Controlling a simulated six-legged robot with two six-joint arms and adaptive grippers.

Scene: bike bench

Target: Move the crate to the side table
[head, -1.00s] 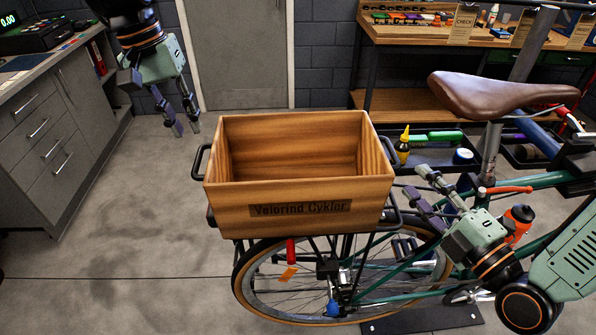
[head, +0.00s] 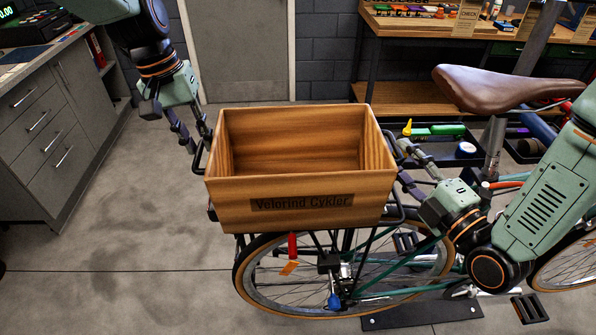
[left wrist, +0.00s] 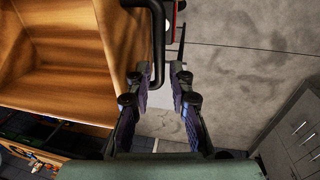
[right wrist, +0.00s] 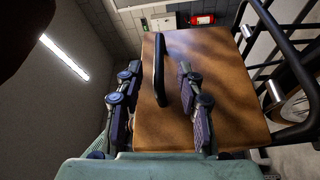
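The wooden crate (head: 300,205) sits upright on the bike's rear rack, empty, with a black handle on each end. My left gripper (head: 197,142) is at its left end, fingers open. In the left wrist view the left handle (left wrist: 158,45) lies ahead of and between the open fingertips (left wrist: 163,78). My right gripper (head: 402,162) is at the right end, partly hidden by the crate's edge. In the right wrist view its fingers (right wrist: 160,75) are open on either side of the right handle (right wrist: 159,70). The side table is not identifiable.
The bike's saddle (head: 490,88) and frame stand to the right, close to my right arm. A grey cabinet (head: 60,140) stands at left and a wooden workbench (head: 440,30) at the back. The floor (head: 120,235) on the left is clear.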

